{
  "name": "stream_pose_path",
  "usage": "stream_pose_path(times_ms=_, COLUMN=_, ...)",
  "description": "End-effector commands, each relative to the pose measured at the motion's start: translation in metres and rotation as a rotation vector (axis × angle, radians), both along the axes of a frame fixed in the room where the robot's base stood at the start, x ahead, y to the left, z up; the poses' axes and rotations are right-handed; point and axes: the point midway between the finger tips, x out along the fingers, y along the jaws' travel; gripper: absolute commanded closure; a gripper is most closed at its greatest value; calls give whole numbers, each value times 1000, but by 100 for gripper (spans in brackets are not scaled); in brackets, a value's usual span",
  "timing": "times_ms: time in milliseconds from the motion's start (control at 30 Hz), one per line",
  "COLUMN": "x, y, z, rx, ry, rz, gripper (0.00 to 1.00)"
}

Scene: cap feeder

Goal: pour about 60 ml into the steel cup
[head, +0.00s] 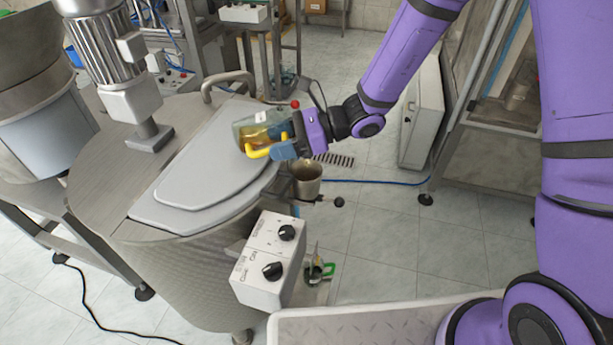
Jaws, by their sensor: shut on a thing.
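A clear container (258,126) with amber liquid in it is held at the end of my arm, over the right edge of the big steel tank's lid. My gripper (277,147) is shut on it, near a yellow part that looks like its handle. The container's exact tilt is hard to tell, and I see no stream leaving it. The steel cup (307,182) stands upright just below and to the right of my gripper, beside the tank. Its inside shows only in part, so I cannot tell its level.
The steel tank (215,270) with a grey lid (190,185) and a motor (105,50) fills the left. A control box (268,262) with two black knobs juts out below the cup. A green-handled item (327,270) is low beside it.

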Motion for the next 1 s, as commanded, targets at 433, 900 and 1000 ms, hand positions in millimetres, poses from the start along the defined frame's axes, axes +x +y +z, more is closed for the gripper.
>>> stream_pose_path(times_ms=433, x=-2, y=14, z=23, rx=-372, ry=-38, rz=3, gripper=87)
stream_pose_path(times_ms=900, x=-2, y=13, z=27, rx=-474, ry=-40, rz=4, gripper=87)
stream_pose_path(times_ms=1000, x=-2, y=13, z=27, rx=-477, ry=-39, rz=4, gripper=87)
